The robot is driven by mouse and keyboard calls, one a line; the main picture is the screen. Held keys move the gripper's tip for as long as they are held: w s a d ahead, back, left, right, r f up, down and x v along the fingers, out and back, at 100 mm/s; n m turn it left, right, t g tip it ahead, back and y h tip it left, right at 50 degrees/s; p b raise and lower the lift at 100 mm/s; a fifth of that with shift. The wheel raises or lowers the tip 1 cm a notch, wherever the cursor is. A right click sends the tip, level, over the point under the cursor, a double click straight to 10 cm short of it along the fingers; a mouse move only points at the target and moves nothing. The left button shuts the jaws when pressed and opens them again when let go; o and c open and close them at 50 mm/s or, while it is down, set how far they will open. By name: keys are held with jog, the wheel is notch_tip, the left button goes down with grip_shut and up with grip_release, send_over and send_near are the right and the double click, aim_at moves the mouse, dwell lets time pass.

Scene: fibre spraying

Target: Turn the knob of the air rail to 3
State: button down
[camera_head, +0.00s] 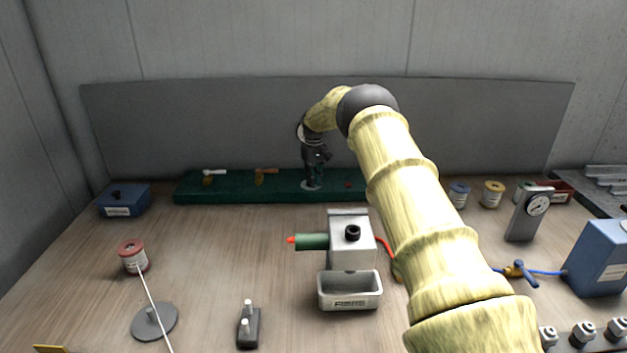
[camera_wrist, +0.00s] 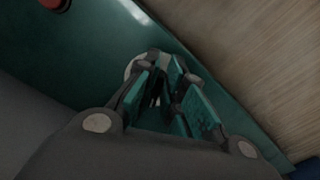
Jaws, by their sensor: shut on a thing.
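The air rail is a long dark green bar (camera_head: 228,190) at the back of the table. It also fills the upper left of the wrist view (camera_wrist: 90,55). My gripper (camera_head: 312,178) points down onto the right part of this bar. In the wrist view, its green-padded fingers (camera_wrist: 164,78) come together at their tips over a pale round dial (camera_wrist: 130,66). They appear shut on the small knob there, which the fingers mostly hide. I cannot read the dial's numbers or the knob's setting.
Two lever valves, one white-handled (camera_head: 212,173) and one orange-brown (camera_head: 264,173), stand on the bar left of my gripper. A red button (camera_wrist: 56,3) is on the bar. A blue box (camera_head: 124,199) is at the left. A grey spray fixture (camera_head: 350,250) stands in front.

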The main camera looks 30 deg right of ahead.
jog(key=shift+s+f, duration=0.1)
jog(key=shift+f, duration=0.05)
jog(key=c, duration=1.5)
grip_release()
jog(key=shift+d, duration=0.1)
notch_tip(320, 180, up, 12)
